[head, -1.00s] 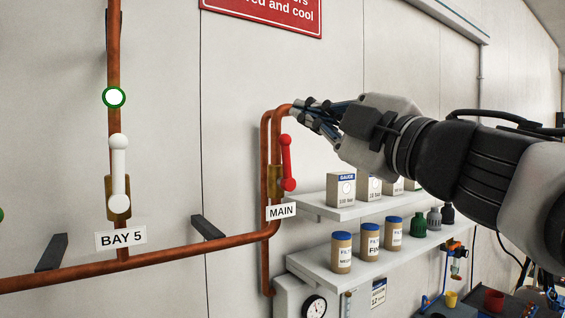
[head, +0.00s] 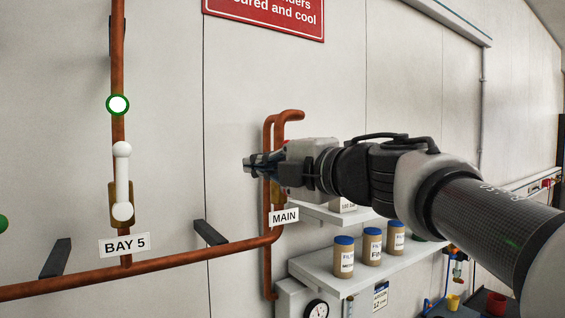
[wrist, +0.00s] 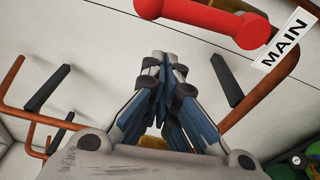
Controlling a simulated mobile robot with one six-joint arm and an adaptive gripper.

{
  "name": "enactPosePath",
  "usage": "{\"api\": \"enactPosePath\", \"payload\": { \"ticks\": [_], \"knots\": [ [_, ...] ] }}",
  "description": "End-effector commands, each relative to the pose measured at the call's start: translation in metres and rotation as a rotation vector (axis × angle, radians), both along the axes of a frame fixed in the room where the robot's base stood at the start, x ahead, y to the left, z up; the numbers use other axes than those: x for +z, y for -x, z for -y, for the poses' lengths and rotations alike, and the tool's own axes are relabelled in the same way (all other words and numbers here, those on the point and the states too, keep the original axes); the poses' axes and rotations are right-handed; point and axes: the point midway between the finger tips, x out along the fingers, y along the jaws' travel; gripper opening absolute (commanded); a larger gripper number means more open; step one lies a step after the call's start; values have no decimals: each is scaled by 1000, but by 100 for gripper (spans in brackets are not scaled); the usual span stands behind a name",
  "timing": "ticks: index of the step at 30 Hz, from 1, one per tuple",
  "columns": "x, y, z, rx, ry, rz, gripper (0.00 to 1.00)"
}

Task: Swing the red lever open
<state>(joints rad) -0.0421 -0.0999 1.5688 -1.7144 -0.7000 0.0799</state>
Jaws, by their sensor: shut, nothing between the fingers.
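The red lever (wrist: 205,18) shows large at the top of the wrist view, with a round knob at its right end near the MAIN label (wrist: 283,43). In the head view my gripper hides nearly all of the lever. The brass valve body (head: 276,193) on the copper pipe shows just below my gripper, above the MAIN label (head: 284,216). My gripper (head: 249,163) is shut and empty, pointing left across the pipe. In the wrist view its fingertips (wrist: 163,62) are together, below the lever in the picture. I cannot tell whether they touch it.
A white lever (head: 122,180) stands upright on the BAY 5 pipe at left. A copper pipe (head: 180,259) and dark brackets (head: 210,232) run along the wall. Shelves with filter canisters (head: 372,246) are below my arm. The wall between the two valves is clear.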

Motion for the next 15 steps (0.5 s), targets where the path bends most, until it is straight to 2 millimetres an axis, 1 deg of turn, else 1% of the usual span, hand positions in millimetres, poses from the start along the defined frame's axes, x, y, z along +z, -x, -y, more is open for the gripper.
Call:
{"api": "enactPosePath", "payload": {
  "ticks": [1,6,9,15],
  "knots": [
    [1,-4,10,-8,-1,0,0],
    [3,-9,24,-4,0,0,0],
    [3,-11,28,-3,0,0,0],
    [3,-11,29,-1,-1,1,0]
  ]
}}
